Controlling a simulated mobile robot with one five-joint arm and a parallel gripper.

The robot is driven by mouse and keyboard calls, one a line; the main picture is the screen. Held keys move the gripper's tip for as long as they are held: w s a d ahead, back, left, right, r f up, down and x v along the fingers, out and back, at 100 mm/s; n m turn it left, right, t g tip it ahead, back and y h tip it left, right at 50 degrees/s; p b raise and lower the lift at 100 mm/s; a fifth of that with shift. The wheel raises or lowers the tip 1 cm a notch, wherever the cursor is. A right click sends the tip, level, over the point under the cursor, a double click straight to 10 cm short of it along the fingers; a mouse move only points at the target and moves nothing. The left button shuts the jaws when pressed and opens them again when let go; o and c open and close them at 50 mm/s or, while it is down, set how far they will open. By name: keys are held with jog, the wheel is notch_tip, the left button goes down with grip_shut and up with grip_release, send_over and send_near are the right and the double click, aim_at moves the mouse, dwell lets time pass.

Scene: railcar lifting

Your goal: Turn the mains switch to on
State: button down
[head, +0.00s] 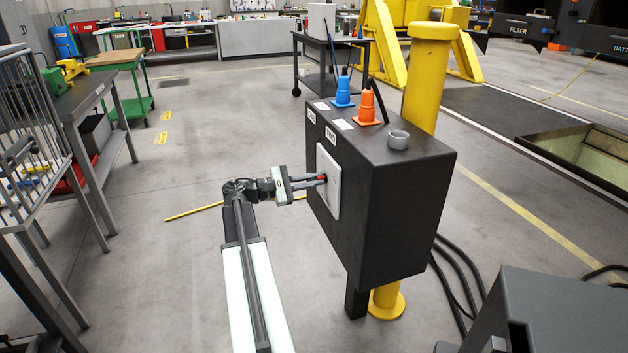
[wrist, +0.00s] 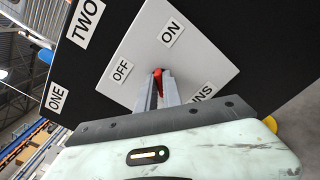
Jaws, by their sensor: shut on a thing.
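The mains switch has a red handle (head: 323,178) on a light grey plate (head: 330,200) fixed to the side of a dark control box (head: 395,215). My gripper (head: 318,180) reaches it from the left, and its two fingers are shut on the red handle. In the wrist view, the red handle (wrist: 158,77) shows its tip between the fingers. The OFF label (wrist: 122,72) is to its left and the ON label (wrist: 171,32) is above it. The fingers hide most of the handle, so its exact setting is hard to tell. A partly hidden label (wrist: 203,95) ends in "NS".
On the box top stand a blue plug (head: 343,92), an orange plug (head: 369,105) and a grey socket (head: 398,139). A yellow post (head: 427,80) rises behind the box. A metal bench (head: 85,100) stands at left. The floor between bench and box is mostly clear.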

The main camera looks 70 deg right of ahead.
jog(key=shift+m, duration=1.9)
jog(key=shift+w, duration=0.1)
jog(key=c, duration=1.5)
grip_release()
jog(key=shift+a, duration=0.1)
jog(key=v, duration=0.7)
jog(key=shift+w+a, duration=0.2)
jog(key=shift+w, duration=0.05)
